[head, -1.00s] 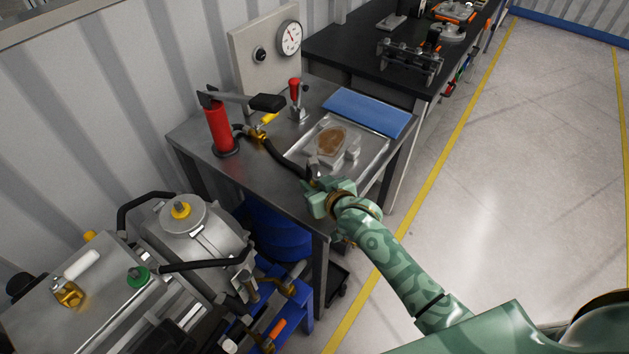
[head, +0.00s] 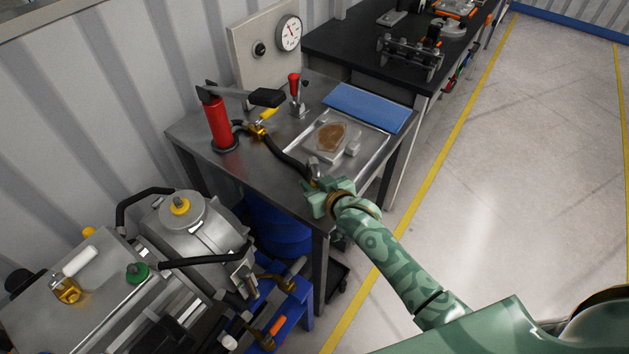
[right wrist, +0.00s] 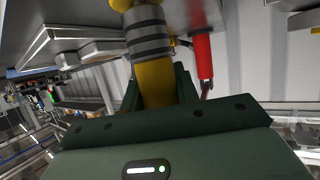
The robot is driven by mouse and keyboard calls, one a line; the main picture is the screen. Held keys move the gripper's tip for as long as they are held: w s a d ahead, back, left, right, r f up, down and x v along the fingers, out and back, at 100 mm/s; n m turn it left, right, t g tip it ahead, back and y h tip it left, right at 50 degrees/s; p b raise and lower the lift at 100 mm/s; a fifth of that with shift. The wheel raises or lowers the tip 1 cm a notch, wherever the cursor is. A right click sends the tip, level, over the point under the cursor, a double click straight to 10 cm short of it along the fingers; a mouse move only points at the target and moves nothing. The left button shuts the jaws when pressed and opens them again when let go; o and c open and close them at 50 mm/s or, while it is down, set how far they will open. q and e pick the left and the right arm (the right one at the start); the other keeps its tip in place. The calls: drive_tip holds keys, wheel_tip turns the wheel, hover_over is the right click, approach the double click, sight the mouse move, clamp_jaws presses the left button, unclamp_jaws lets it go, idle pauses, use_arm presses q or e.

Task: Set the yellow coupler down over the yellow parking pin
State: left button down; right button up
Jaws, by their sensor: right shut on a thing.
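My right gripper (head: 316,190) is at the front edge of the metal bench, beside the end of a black hose. In the right wrist view, the gripper (right wrist: 157,88) is shut on the yellow coupler (right wrist: 155,80), a yellow cylinder with a grey ribbed collar. In the head view the gripper mostly hides the coupler. More yellow shows beyond the collar in the wrist view; I cannot tell whether it is the coupler or the parking pin. I cannot make out the yellow parking pin for certain in the head view. My left gripper is not in view.
On the bench stand a red hand pump (head: 218,122), a brass valve (head: 258,132), a red-topped fitting (head: 295,92), a shallow tray (head: 372,150) and a blue mat (head: 368,107). A motor unit (head: 205,228) stands at lower left. The floor at right is clear.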

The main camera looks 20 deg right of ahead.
drive_tip(key=shift+f, duration=0.25)
idle(0.9)
drive_tip(key=o, duration=1.2)
drive_tip(key=shift+f, duration=0.1)
drive_tip(key=p+v, duration=0.3)
drive_tip(key=v, duration=1.3)
drive_tip(key=shift+s, duration=0.2)
